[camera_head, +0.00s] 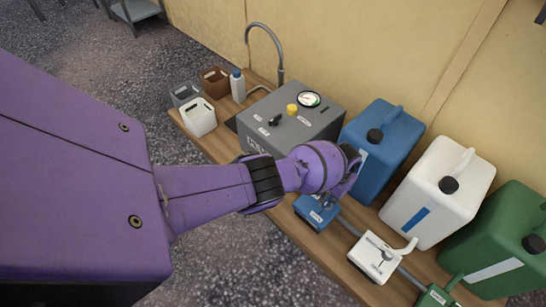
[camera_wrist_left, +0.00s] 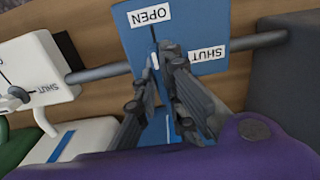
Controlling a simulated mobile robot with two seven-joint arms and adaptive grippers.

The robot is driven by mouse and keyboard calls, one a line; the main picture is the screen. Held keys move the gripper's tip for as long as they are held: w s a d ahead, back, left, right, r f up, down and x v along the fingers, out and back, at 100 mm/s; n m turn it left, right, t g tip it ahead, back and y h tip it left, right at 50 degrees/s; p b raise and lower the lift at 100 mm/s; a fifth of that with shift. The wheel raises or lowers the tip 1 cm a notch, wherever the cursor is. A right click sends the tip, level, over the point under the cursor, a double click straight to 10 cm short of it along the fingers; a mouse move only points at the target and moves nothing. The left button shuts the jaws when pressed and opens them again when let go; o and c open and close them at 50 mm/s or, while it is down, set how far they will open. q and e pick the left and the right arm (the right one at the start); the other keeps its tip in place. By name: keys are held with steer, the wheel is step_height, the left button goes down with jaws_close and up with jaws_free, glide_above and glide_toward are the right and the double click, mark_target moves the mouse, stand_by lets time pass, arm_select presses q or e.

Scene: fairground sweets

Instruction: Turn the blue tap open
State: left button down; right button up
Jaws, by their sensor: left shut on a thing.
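The blue tap (camera_head: 316,213) is a blue block on a grey pipe at the front of the wooden bench. In the left wrist view its blue face (camera_wrist_left: 208,24) carries an OPEN label and a SHUT label. My left gripper (camera_head: 342,192) is over the tap, and in the left wrist view its dark fingers (camera_wrist_left: 163,78) are shut on the tap's handle. The fingers hide most of the handle, so I cannot tell its exact angle. A thin dark line runs from the fingers towards OPEN. My right gripper is not in view.
Behind the tap stands a blue canister (camera_head: 381,150), with a white canister (camera_head: 437,195) and a green canister (camera_head: 500,232) to its right. A white tap (camera_head: 373,260) and a green tap (camera_head: 437,297) share the pipe. A grey gauge box (camera_head: 325,121) stands left.

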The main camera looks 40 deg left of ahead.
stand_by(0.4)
arm_select(q)
steer(key=c, duration=1.8)
jaws_free()
steer(key=shift+w, duration=0.1)
steer(key=shift+c, duration=0.2)
steer(key=shift+r, duration=0.1)
steer(key=shift+r, duration=0.1)
step_height(320, 180, up, 12)
